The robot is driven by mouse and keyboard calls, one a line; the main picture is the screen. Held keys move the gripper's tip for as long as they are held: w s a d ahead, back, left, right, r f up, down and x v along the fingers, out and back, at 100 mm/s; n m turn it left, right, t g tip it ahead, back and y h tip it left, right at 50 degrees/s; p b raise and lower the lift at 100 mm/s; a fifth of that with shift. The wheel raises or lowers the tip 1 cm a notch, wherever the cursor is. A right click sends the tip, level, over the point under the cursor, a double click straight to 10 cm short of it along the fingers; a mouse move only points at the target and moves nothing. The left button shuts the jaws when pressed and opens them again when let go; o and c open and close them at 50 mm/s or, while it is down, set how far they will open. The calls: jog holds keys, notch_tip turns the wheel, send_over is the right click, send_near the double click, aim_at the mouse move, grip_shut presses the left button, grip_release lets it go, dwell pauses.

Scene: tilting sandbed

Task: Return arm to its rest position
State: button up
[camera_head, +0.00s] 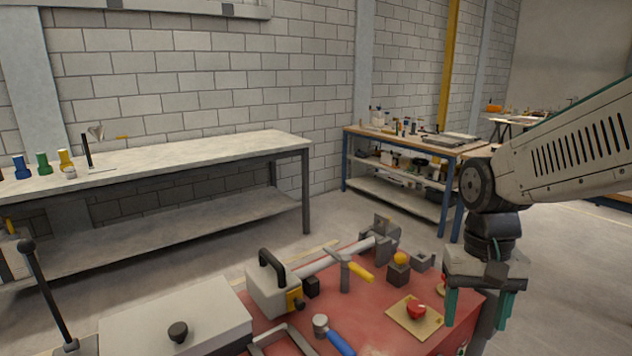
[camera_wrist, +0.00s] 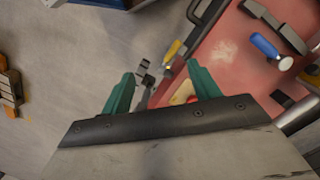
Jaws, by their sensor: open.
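My arm reaches in from the right in the head view and bends down to my gripper (camera_head: 480,305) at the right edge of the red-topped bench (camera_head: 370,325). The gripper's two green fingers are apart and nothing shows between them. In the wrist view the open gripper (camera_wrist: 162,85) points down past the edge of the red top (camera_wrist: 228,55), with grey floor on the left. A red knob (camera_head: 416,310) on a tan plate (camera_head: 403,327) lies just left of the gripper. In the wrist view the fingers partly hide that plate.
The red top also holds a grey box with a black handle (camera_head: 272,290), a yellow-handled tool (camera_head: 358,272), a yellow ball on a dark block (camera_head: 399,262) and a blue-handled hammer (camera_head: 338,340). A long workbench (camera_head: 180,160) stands behind. Open floor (camera_head: 570,270) lies right.

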jog(key=s+d+r+n+t, duration=0.1)
jog(key=s+r, duration=0.4)
jog(key=s, duration=0.8)
jog(key=shift+s+d+n+t, duration=0.2)
jog(key=shift+n+t, duration=0.4)
jog(key=shift+t, duration=0.3)
